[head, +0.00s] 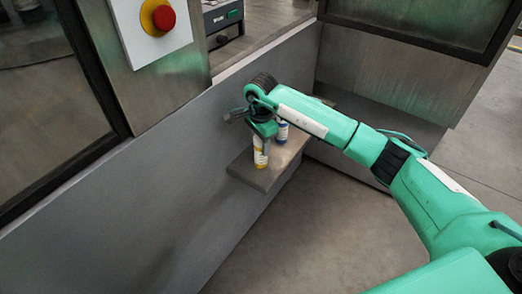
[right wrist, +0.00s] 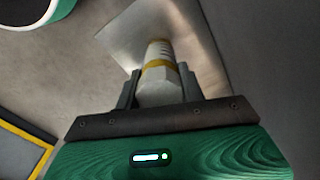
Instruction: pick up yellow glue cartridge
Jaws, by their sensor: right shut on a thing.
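The yellow glue cartridge (head: 260,158) is a white cylinder with yellow bands. In the head view it is upright at the near end of a small shelf, under my right gripper (head: 262,138). In the right wrist view the cartridge (right wrist: 159,68) is between the two dark fingers of my right gripper (right wrist: 157,88), which is shut on it. I cannot tell whether its base touches the shelf. A white and blue cartridge (head: 282,131) stands behind it on the shelf. My left gripper is not in view.
The narrow shelf (head: 262,178) juts from a grey panel (head: 150,190). A red emergency button (head: 164,18) on a yellow ring is at the upper left. A device with a green display (head: 224,22) sits behind the panel. The floor (head: 310,235) below is clear.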

